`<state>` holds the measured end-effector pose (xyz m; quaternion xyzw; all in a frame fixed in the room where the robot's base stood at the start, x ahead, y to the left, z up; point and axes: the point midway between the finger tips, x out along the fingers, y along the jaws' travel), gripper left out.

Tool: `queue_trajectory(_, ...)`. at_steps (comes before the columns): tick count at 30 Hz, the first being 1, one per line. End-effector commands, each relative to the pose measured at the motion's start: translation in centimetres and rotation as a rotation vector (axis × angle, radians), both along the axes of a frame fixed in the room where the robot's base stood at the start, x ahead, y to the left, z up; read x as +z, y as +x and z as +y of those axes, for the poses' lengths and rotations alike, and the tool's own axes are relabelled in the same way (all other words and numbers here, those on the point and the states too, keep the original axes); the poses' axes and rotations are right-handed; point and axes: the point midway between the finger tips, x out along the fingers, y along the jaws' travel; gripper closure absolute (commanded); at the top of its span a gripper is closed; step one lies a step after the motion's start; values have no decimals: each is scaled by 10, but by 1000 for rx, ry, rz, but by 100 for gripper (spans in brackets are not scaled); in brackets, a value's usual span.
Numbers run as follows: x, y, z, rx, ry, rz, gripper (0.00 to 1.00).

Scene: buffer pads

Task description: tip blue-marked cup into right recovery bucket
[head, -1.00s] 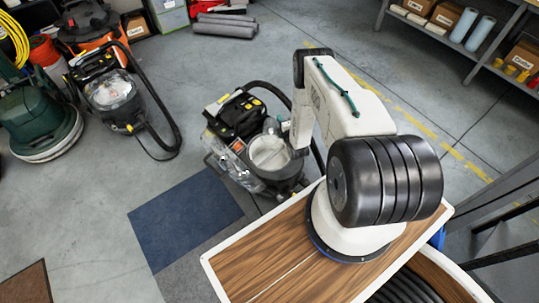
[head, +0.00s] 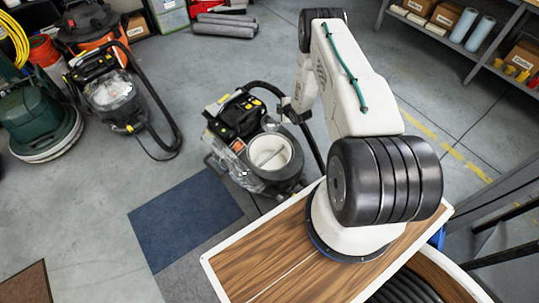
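A round dark-grey bucket with a pale inside (head: 293,160) stands on the right part of a black and grey cleaning machine on the floor. A thin light rod or divider shows across its opening. I cannot tell whether this is the right recovery bucket. My arm reaches over from the table, and its end with my gripper (head: 292,114) is just behind the bucket's far rim, small and dark. Its fingers are too small to make out, so I cannot tell open from shut. No blue-marked cup can be made out.
The cleaning machine (head: 238,118) has a black hose curving behind my gripper. A wood-topped table (head: 255,262) with a white edge is in front. A blue mat (head: 185,218) lies at left. Another vacuum (head: 110,95) and a green floor machine (head: 45,125) stand further left. Open floor lies between.

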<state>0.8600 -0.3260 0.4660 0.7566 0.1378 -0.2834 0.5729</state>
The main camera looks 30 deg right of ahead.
Motion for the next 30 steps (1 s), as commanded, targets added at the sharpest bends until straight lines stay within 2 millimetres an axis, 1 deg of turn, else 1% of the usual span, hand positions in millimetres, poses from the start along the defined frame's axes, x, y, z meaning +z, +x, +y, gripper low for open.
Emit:
queue_trajectory(1,-8,1,-1,0,17,26,100)
queue_trajectory(5,-26,4,-4,-1,66,93,100)
queue_trajectory(6,-24,8,-6,2,85,117,100)
queue_trajectory(11,-25,13,-10,3,144,200,100)
queue_trajectory(17,-3,21,-16,4,191,263,100)
queue_trajectory(30,31,31,-22,8,262,351,100)
